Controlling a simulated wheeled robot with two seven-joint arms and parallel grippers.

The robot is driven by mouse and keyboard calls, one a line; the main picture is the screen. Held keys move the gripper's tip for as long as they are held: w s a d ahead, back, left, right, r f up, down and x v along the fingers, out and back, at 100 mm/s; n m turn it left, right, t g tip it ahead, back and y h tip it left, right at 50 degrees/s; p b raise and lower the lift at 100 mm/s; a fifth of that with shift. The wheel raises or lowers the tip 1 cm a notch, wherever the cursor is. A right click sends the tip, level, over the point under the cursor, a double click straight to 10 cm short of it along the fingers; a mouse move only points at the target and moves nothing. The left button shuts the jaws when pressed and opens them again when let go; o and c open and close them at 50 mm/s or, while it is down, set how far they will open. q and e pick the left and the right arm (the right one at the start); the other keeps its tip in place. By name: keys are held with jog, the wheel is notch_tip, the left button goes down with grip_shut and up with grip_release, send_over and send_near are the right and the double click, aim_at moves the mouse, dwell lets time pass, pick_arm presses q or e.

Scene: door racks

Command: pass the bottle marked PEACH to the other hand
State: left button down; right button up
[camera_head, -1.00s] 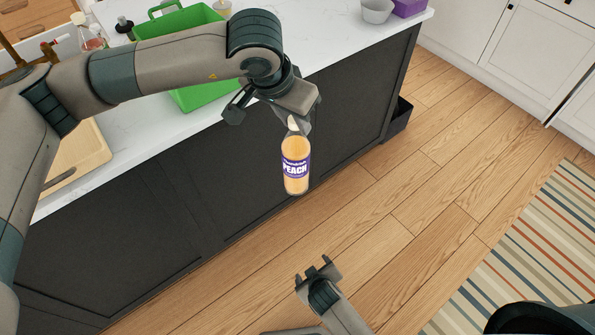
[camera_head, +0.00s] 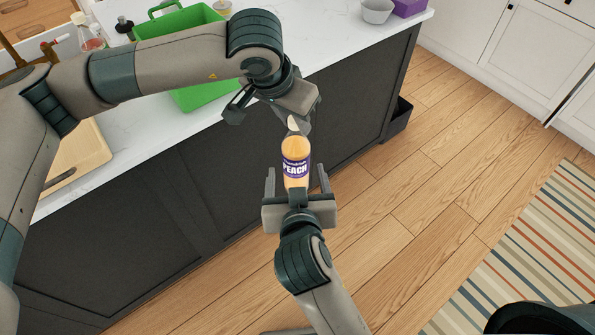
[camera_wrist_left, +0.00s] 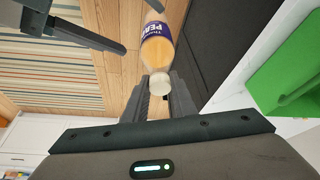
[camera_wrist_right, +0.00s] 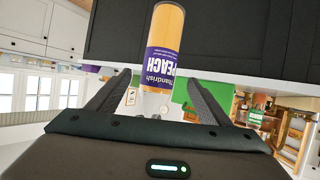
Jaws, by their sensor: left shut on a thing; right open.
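The PEACH bottle (camera_head: 296,157) has orange contents, a purple label and a pale cap. It hangs upright in front of the dark counter side. My left gripper (camera_head: 297,122) is shut on its cap end from above; the cap also shows between the fingers in the left wrist view (camera_wrist_left: 159,84). My right gripper (camera_head: 296,180) is open, with one finger on each side of the bottle's lower part and gaps visible. In the right wrist view the bottle (camera_wrist_right: 163,55) stands between and beyond the open fingers (camera_wrist_right: 158,85). Whether the right gripper touches the bottle cannot be told.
The white countertop (camera_head: 325,52) holds a green bin (camera_head: 190,97), a grey bowl (camera_head: 377,11), a purple box (camera_head: 410,7) and a wooden board (camera_head: 88,160). The dark counter side (camera_head: 150,235) is close behind the bottle.

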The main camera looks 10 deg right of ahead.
jog(key=shift+s+d+r+m, duration=0.15)
jog(key=shift+r+m, duration=0.15)
jog(key=shift+r, duration=0.45)
jog(key=x, duration=1.2)
jog(key=c, duration=1.1)
pick_arm(q)
jog(key=c, duration=1.9)
grip_release()
pick_arm(e)
jog(key=shift+r, duration=0.1)
jog(key=c, duration=0.5)
pick_arm(q)
jog(key=o, duration=0.5)
